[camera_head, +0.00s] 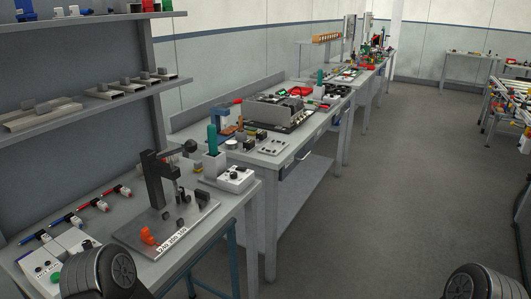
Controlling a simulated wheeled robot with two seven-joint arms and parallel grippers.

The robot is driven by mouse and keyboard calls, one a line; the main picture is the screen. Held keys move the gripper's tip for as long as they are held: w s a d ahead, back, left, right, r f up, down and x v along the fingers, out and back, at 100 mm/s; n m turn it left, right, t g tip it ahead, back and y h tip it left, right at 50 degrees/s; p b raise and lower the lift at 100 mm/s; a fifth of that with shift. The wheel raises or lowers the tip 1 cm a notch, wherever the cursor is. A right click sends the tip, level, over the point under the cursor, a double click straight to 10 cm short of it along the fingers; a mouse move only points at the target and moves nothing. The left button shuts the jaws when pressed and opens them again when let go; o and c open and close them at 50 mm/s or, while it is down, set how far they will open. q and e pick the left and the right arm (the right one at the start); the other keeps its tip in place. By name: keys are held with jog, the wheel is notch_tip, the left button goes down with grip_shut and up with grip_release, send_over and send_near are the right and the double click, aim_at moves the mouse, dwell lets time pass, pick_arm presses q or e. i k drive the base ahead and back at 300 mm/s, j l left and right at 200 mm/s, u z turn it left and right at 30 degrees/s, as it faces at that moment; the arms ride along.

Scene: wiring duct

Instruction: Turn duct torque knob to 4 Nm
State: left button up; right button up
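A white control box (236,178) with small dark round controls stands at the right end of the near bench, beside a holder with a green-handled tool (212,138). Another light box (45,272) with small dark controls and a green button lies at the near left corner, partly hidden by my dark arm part. Dark rounded parts of my two arms show at the bottom left and bottom right. Neither gripper's fingers are visible.
A black press-like stand (154,180) on a grey plate, with an orange part (149,236), stands on the near bench (120,208). Several red and blue tools lie to its left. Shelves (95,98) rise behind.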

aim_at(233, 174)
jog(key=i+l+z, duration=0.1)
jog(key=i, duration=0.45)
jog(key=i+l+z, duration=0.15)
jog(key=i, duration=0.4)
